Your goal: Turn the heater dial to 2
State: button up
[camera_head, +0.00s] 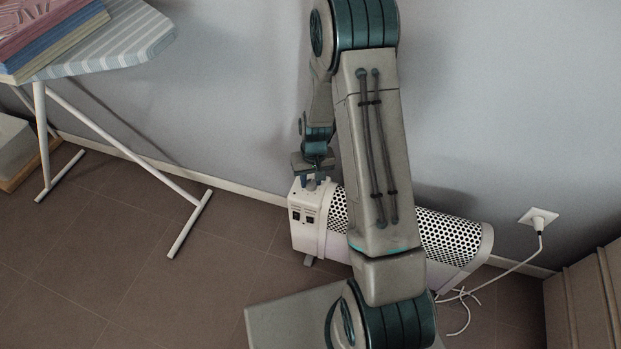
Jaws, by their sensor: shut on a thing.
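The heater (450,238) is a long white unit with a perforated cover, standing on the floor against the wall. Its left end panel carries two dark switches (302,217). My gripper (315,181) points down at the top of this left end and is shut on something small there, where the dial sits. The dial itself is hidden by the fingers, and no number or pointer on it can be read. My arm crosses in front of the heater and hides its middle.
An ironing board (120,45) with folded cloths (50,35) stands at the left, its white legs on the tiled floor. A cable runs from the heater to a wall socket (539,217). A brown cabinet (590,300) is at the lower right. Floor left of the heater is clear.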

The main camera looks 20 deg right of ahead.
jog(key=m+p, duration=0.1)
jog(key=m, duration=0.3)
jog(key=shift+s+r, duration=0.1)
jog(key=m+p, duration=0.1)
jog(key=m, duration=0.3)
jog(key=shift+m, duration=0.3)
jog(key=m+p, duration=0.2)
jog(key=m, duration=0.2)
jog(key=shift+t, duration=0.3)
jog(key=shift+s+a+m+h+p, duration=0.1)
jog(key=shift+m+h+p, duration=0.2)
jog(key=shift+m+p, duration=1.45)
jog(key=shift+m+b, duration=0.7)
jog(key=shift+m, duration=0.15)
jog(key=o, duration=1)
